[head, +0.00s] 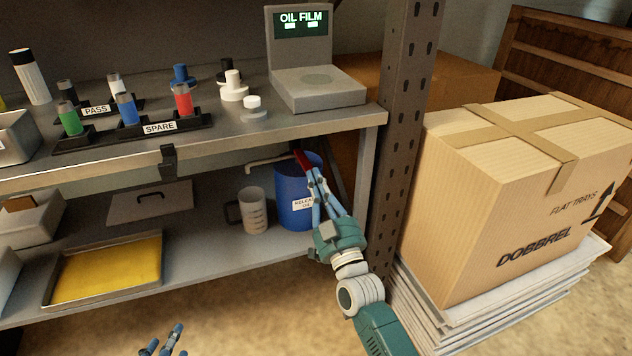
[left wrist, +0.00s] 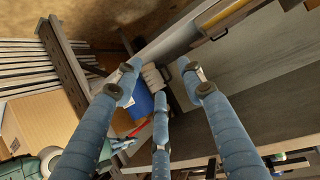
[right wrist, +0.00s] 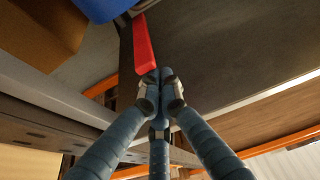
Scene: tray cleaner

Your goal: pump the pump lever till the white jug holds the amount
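The red pump lever (head: 303,160) stands at the top of the blue drum (head: 292,195), labelled as release oil, on the lower shelf. A pale spout (head: 268,161) reaches left from the drum above the white jug (head: 253,210), which stands upright beside it. The oil level inside is too small to tell. My right gripper (head: 315,175) is at the lever; in the right wrist view its fingertips (right wrist: 159,76) are together at the end of the lever (right wrist: 144,42), with no clear grip on it. My left gripper (head: 165,340) is open and empty, low in front of the shelf.
A tray with a yellow sheet (head: 105,270) lies left of the jug on the lower shelf. The upper shelf holds bottles, a rack and an OIL FILM device (head: 318,88).

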